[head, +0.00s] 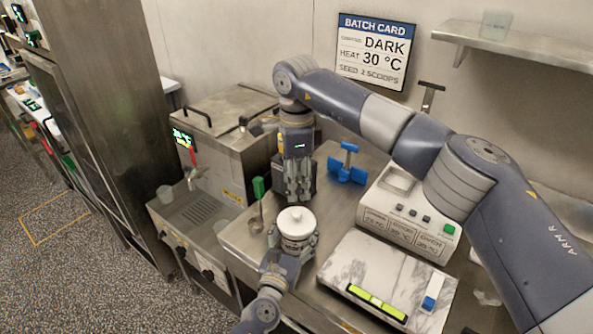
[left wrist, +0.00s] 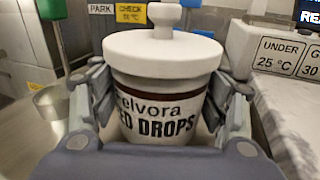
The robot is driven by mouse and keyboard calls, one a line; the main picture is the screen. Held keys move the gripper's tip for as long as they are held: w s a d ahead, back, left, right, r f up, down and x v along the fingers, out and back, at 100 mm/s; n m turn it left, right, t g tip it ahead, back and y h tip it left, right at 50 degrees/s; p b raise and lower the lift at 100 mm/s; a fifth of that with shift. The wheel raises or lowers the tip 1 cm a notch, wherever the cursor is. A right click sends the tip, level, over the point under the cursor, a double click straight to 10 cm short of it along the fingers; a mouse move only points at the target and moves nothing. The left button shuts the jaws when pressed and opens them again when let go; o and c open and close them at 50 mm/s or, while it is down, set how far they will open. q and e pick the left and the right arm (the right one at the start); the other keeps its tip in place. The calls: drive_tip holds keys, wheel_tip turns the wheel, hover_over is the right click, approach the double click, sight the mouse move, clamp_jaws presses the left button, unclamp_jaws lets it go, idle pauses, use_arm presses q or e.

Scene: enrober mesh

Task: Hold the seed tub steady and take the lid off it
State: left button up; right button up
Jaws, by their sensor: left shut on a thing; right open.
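The seed tub (head: 297,243) is a white tub with a dark band and lettering, upright on the steel table. It fills the middle of the left wrist view (left wrist: 158,118). Its white lid (head: 295,222) with a round knob (left wrist: 164,17) sits on top of it. My left gripper (head: 295,247) is shut on the tub's body, one finger on each side, below the lid. My right gripper (head: 299,195) points down just above and behind the lid, open and empty, apart from the knob as far as I can tell.
A marble slab (head: 375,262) lies right of the tub. A white control box (head: 410,215) and a blue scraper (head: 347,168) stand behind it. A green-handled scoop (head: 257,200) is at left, near the steel machine (head: 230,135). A batch card (head: 373,50) hangs on the wall.

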sight(296, 212)
wheel_tip(296, 212, down, 9)
drive_tip(key=shift+f, duration=0.1)
idle(0.4)
clamp_jaws()
drive_tip(key=shift+r, duration=0.25)
idle(0.6)
drive_tip(key=shift+r, duration=0.95)
drive_tip(key=shift+r, duration=0.1)
drive_tip(key=shift+r, duration=1.9)
use_arm(q)
drive_tip(key=o, duration=1.6)
